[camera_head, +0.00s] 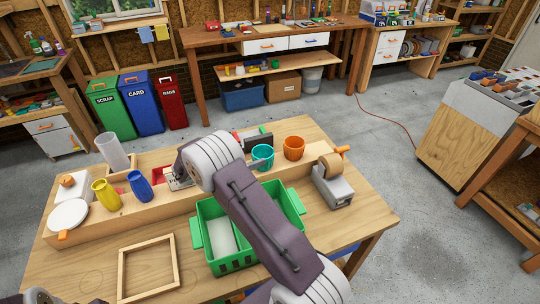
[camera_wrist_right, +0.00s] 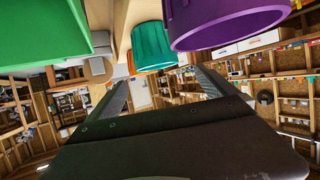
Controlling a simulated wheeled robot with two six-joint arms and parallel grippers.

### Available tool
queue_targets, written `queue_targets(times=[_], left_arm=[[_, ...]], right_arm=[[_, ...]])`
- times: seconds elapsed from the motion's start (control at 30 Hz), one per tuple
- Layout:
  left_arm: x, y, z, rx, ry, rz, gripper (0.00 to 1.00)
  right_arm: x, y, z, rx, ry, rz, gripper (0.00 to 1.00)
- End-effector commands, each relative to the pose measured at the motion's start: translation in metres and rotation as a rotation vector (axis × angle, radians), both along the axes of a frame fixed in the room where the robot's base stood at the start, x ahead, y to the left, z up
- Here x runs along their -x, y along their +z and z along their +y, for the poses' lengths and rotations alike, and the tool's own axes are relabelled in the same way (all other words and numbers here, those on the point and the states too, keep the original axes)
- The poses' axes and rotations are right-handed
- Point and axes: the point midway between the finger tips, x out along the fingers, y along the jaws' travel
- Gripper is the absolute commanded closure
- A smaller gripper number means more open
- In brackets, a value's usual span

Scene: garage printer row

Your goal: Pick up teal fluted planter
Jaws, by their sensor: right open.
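The teal fluted planter (camera_head: 262,153) stands upright in the wooden tray at the back of the table, just right of my right wrist in the head view. It also shows at the top of the right wrist view (camera_wrist_right: 153,44), which looks upside down. My right gripper (camera_wrist_right: 160,80) is open and empty, its two fingers pointing towards the planter and still apart from it. In the head view my wrist hides those fingers. My left gripper is not in view; only a bit of my left arm shows at the bottom left corner.
An orange pot (camera_head: 293,148) stands right of the teal planter. A purple pot (camera_wrist_right: 220,20) is close beside it in the wrist view. A green crate (camera_head: 240,262) and tape dispenser (camera_head: 334,190) are near. Yellow (camera_head: 106,194) and blue (camera_head: 140,186) cups stand left.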

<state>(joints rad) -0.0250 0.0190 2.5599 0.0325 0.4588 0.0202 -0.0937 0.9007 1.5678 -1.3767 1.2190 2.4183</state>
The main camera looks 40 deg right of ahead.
Motion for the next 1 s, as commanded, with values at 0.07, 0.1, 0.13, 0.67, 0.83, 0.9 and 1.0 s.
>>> queue_targets(times=[0.07, 0.1, 0.13, 0.67, 0.83, 0.9, 1.0], left_arm=[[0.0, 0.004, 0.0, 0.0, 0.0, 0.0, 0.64], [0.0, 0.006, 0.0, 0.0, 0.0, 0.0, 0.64], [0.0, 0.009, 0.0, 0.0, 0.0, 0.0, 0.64], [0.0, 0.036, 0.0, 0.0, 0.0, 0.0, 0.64], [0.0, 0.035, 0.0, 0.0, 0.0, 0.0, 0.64], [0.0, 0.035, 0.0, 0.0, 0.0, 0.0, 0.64], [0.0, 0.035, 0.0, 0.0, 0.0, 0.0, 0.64]], right_arm=[[0.0, -0.001, -0.006, 0.0, -0.002, 0.002, 0.04], [-0.001, -0.002, -0.011, 0.0, -0.003, 0.002, 0.04], [-0.001, -0.004, -0.015, 0.0, -0.004, 0.003, 0.04], [-0.008, -0.034, -0.078, -0.001, -0.003, 0.001, 0.04], [-0.01, -0.038, -0.082, -0.001, 0.0, 0.0, 0.04], [-0.01, -0.038, -0.082, -0.001, 0.0, 0.0, 0.04], [-0.01, -0.038, -0.082, -0.001, 0.0, 0.0, 0.26]])
